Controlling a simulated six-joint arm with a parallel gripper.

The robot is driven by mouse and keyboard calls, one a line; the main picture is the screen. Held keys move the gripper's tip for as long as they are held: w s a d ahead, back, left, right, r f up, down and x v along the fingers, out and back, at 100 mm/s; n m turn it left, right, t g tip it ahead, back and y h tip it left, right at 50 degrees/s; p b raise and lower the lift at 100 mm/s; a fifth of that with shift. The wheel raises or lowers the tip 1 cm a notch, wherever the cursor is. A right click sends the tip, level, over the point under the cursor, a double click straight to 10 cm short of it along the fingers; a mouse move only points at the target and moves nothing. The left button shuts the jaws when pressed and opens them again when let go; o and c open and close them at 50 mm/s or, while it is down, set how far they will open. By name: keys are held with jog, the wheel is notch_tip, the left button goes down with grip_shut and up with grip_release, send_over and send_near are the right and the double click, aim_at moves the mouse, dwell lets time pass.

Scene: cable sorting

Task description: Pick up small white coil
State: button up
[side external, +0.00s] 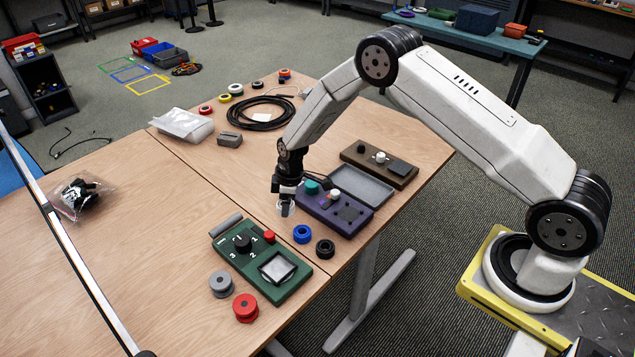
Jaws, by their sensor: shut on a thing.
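The small white coil (285,209) is at the lower end of my arm, between the fingers of my gripper (284,200). My gripper points down and is shut on the coil. The coil is just left of the purple box (322,219) and above a blue coil (302,234). Whether it touches the table cannot be told from this view. The fingers partly hide the coil's upper part.
A black coil (325,248) lies beside the purple box. A green box (290,284), a grey spool (221,284) and a red spool (246,308) stand in front. A brown box (379,166) and a black cable loop (256,112) lie behind.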

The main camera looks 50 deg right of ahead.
jog(key=s+r, duration=0.6)
jog(key=s, duration=0.4)
jog(key=shift+s, duration=0.35)
jog(key=shift+d+r, duration=0.1)
jog(key=d+f+m, duration=0.3)
jog(key=d+m, duration=0.1)
jog(key=d, duration=0.9)
jog(key=shift+m+h, duration=0.3)
jog(key=shift+d+f, duration=0.1)
jog(key=shift+f, duration=0.1)
jog(key=shift+f, duration=1.3)
jog(key=shift+f, duration=1.75)
dwell(1.1)
